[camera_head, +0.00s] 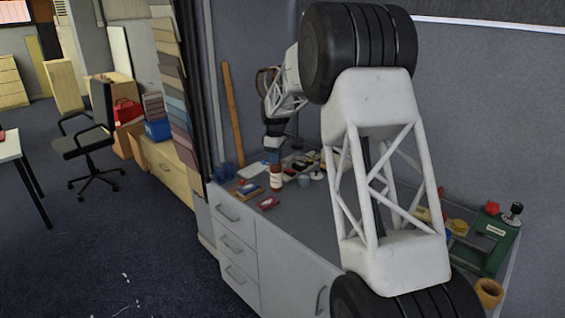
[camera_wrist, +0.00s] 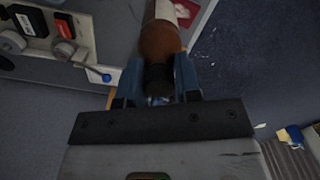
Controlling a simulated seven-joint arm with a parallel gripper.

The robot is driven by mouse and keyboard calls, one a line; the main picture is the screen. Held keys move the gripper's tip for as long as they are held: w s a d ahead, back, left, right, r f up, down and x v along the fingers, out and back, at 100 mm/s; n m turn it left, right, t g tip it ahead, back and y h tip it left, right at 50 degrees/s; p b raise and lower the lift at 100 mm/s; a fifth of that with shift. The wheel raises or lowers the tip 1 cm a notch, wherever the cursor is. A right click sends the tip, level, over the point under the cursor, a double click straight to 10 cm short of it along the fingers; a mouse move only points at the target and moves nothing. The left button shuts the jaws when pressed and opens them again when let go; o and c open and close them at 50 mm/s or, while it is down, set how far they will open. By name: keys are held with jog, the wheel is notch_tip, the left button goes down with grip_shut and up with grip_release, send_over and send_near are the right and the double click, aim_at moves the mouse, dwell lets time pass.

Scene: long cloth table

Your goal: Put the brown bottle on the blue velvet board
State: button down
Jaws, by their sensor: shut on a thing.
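The brown bottle (camera_head: 276,180) has a pale label and is upright near the front edge of the grey counter in the head view. My gripper (camera_head: 273,154) is above it, shut on its dark neck. In the wrist view the bottle (camera_wrist: 160,42) sits between the two blue fingers of my gripper (camera_wrist: 160,84). I cannot tell whether its base touches the counter. A small flat blue thing (camera_head: 256,184) with tan on it lies just left of the bottle; it may be the blue velvet board, but it is too small to be sure.
A red flat item (camera_head: 268,203) lies near the counter's front edge. Several small items (camera_head: 300,165) crowd the counter behind and right of the bottle. A green machine (camera_head: 488,240) stands at the far right. Bare counter (camera_head: 300,215) lies right of the red item.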

jog(key=w+a+r, duration=0.2)
jog(key=w+a, duration=0.1)
jog(key=a, duration=0.3)
jog(key=w+a+r, duration=0.2)
jog(key=w+a, duration=0.1)
jog(key=a, duration=0.3)
jog(key=shift+a+r, duration=0.15)
jog(key=shift+r, duration=0.1)
notch_tip(320, 180, down, 6)
jog(key=shift+f, duration=0.25)
dwell(0.6)
jog(key=shift+f, duration=0.25)
dwell(0.9)
jog(key=c, duration=0.8)
grip_release()
jog(key=shift+o, duration=0.2)
jog(key=shift+f, duration=0.1)
